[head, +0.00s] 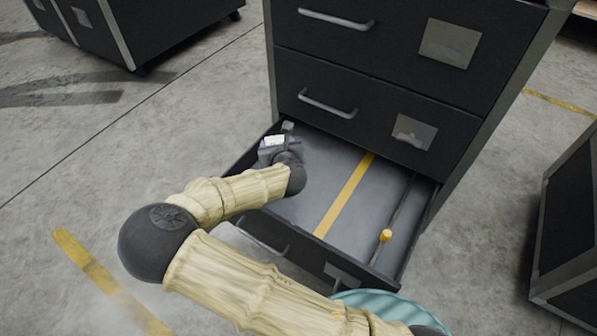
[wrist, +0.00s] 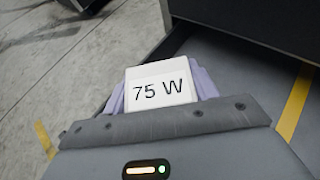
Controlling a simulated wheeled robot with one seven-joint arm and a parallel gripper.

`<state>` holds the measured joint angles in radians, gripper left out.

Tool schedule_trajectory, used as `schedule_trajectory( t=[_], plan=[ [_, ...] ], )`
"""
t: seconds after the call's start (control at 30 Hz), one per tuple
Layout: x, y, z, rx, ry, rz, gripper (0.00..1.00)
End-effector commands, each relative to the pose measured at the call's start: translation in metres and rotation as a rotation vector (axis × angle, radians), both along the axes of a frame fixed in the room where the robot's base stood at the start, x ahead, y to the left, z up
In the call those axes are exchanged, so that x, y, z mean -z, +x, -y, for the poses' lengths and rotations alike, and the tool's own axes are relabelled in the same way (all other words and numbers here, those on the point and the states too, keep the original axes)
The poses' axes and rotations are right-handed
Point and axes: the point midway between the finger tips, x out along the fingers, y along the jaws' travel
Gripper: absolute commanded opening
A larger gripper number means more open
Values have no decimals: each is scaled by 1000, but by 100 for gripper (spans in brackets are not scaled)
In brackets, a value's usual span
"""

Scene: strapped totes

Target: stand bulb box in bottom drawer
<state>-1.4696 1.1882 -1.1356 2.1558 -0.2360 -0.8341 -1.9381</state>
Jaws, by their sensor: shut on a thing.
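The bulb box (wrist: 160,88) is white and marked "75 W" in the wrist view. It sits between the two lilac fingers of my gripper (wrist: 161,95), which are shut on it. In the head view the top of the box (head: 274,141) shows as a small white patch at my gripper (head: 276,143), at the left side of the open bottom drawer (head: 316,178). The drawer has a grey floor with a yellow stripe. The lower part of the box is hidden, so I cannot tell whether it touches the drawer floor.
A screwdriver-like tool with a yellow end (head: 385,236) lies along the drawer's right side. The closed drawer above (head: 370,105) overhangs the back of the open one. The drawer floor around the yellow stripe (head: 345,193) is clear. Another dark cabinet (head: 570,225) stands at right.

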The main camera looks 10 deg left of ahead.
Motion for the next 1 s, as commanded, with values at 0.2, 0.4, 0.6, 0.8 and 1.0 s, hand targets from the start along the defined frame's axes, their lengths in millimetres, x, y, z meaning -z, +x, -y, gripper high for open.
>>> schedule_trajectory(
  t=[0.2,0.4,0.6,0.8,1.0],
  plan=[
    [38,0,0,0,-1,-1,33],
    [62,0,-1,-2,0,0,33],
    [61,0,-1,-1,0,1,33],
    [68,0,-1,-1,0,0,33],
    [96,0,0,-1,0,-1,33]
  ],
)
